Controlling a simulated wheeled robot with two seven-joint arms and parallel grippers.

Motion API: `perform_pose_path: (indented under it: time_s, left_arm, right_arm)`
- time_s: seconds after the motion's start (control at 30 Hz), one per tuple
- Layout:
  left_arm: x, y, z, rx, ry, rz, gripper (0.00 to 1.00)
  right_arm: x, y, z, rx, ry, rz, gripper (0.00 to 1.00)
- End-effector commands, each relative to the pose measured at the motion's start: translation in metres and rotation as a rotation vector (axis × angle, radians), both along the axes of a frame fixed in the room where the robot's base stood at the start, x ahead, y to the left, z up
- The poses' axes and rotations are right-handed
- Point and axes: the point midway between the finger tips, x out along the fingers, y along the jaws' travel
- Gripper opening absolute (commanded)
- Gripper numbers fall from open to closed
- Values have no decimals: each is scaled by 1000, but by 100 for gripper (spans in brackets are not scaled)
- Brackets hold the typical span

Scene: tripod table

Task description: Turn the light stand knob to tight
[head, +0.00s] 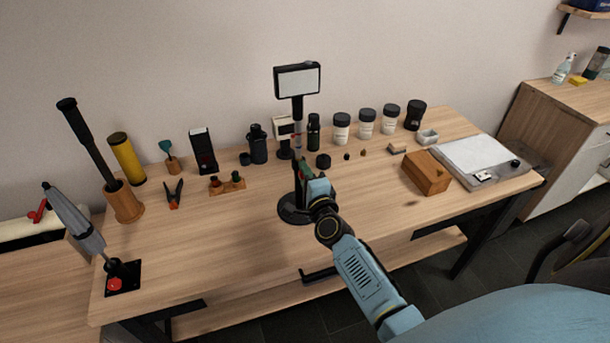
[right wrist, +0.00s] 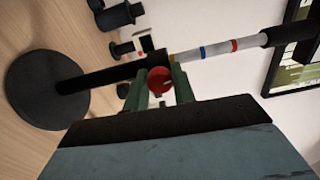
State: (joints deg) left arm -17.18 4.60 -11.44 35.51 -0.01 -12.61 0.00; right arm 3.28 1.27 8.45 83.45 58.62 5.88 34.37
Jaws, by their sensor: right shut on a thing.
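The light stand stands upright on the table, with a round black base (head: 292,211) and a bright rectangular lamp panel (head: 298,80) on top. In the right wrist view its base (right wrist: 40,95) is at the left, and its pale inner tube (right wrist: 215,49) carries a blue and a red band. The red knob (right wrist: 160,80) sits on the side of the black lower tube. My right gripper (head: 306,176) is at the stand's pole, its green fingers shut on the knob, one on each side. The knob's turn position cannot be told. My left gripper is out of view.
Bottles and white jars (head: 341,128) stand behind the stand. A wooden block (head: 426,172) and a pale flat device (head: 481,160) are at the right. Pliers (head: 174,196) and a small wooden holder (head: 227,184) lie left.

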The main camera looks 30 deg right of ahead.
Motion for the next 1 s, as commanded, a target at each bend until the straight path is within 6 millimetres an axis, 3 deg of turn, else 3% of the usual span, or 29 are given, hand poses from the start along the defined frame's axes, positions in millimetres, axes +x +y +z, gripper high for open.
perform_pose_path:
  time_s: [0.03, 0.2, 0.57, 0.77, 1.0]
  left_arm:
    - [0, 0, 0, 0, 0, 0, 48]
    - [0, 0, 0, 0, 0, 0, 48]
    - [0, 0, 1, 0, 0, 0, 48]
    - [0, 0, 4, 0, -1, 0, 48]
    - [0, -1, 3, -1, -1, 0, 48]
  right_arm:
    - [0, 1, -1, 0, 2, 1, 28]
    - [0, 1, -1, -1, 1, 1, 48]
    - [-6, 2, -1, -1, 1, 1, 48]
    - [-37, 9, -1, -1, 3, 1, 48]
    - [-89, 21, -2, -1, 4, 1, 48]
